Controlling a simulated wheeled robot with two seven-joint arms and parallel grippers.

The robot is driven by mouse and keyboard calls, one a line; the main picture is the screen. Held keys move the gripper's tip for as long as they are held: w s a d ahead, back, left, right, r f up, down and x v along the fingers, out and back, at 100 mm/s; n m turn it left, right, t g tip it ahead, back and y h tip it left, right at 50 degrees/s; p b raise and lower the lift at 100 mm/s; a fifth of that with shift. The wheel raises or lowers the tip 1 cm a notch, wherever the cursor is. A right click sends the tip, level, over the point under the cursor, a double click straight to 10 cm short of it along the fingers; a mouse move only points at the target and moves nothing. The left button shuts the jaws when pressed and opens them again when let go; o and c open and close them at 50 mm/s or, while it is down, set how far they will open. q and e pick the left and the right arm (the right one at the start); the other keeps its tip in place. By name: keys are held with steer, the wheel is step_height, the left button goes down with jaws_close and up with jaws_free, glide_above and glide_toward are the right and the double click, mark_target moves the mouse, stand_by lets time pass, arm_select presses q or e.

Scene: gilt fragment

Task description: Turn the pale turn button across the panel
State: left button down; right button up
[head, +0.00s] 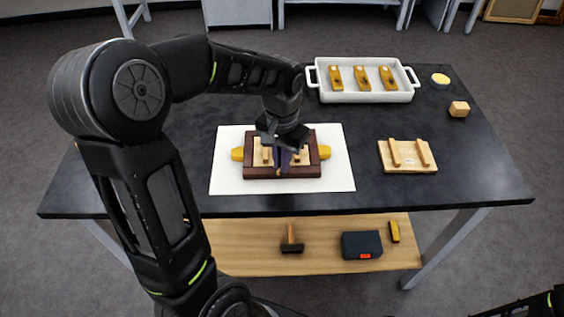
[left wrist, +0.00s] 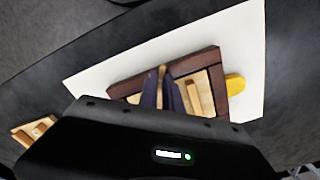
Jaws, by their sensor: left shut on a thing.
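A dark brown frame (head: 254,173) lies on a white sheet (head: 228,178), with a pale wooden panel (head: 300,161) inside it. My left gripper (head: 283,170) points down over the middle of the panel. In the left wrist view its purple fingers (left wrist: 161,95) are shut on a narrow pale piece (left wrist: 162,72), seemingly the pale turn button, mostly hidden between them. A pale wooden strip (left wrist: 193,97) lies beside the fingers on the panel. The exact angle of the held piece cannot be told. My right gripper is out of view.
Yellow pieces (head: 324,152) stick out at the frame's sides. A white tray (head: 362,97) with three wooden pieces stands behind. A small board (head: 408,168) with two strips, a wooden block (head: 459,109) and a round tin (head: 440,81) lie right. A lower shelf (head: 330,226) holds tools.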

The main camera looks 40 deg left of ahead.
arm_select(q)
steer(key=n+b, duration=0.1)
steer(key=n, duration=0.5)
stand_by(0.4)
steer(key=c, duration=1.5)
jaws_free()
step_height(320, 180, up, 8)
steer(key=shift+f, duration=0.1)
